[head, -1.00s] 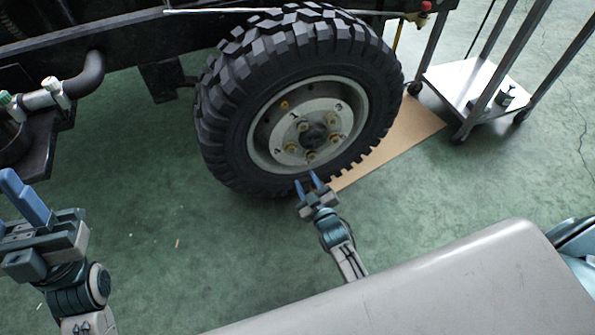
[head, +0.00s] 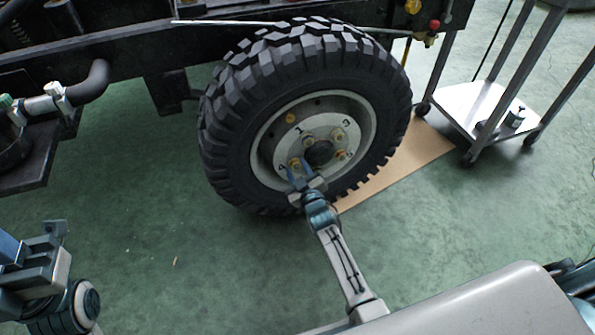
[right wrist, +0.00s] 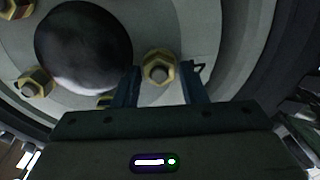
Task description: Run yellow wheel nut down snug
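The wheel (head: 235,125) stands upright, with several brass-yellow nuts around its dark hub cap (head: 318,152). My right gripper (head: 297,168) is at the lower left of the hub. In the head view a yellow nut (head: 295,162) shows at its fingertips. In the right wrist view a brass-yellow nut (right wrist: 158,68) with a silver stud end sits between the two blue fingers, with a gap visible on each side. I cannot tell whether this nut is seated. My left gripper (head: 22,250) is at the left edge, away from the wheel, partly cut off.
The black chassis frame (head: 130,55) runs above the wheel. A tan board (head: 400,170) lies on the floor beside the tyre. A metal trolley (head: 470,102) stands at right. Green floor (head: 180,220) is clear left of my right arm.

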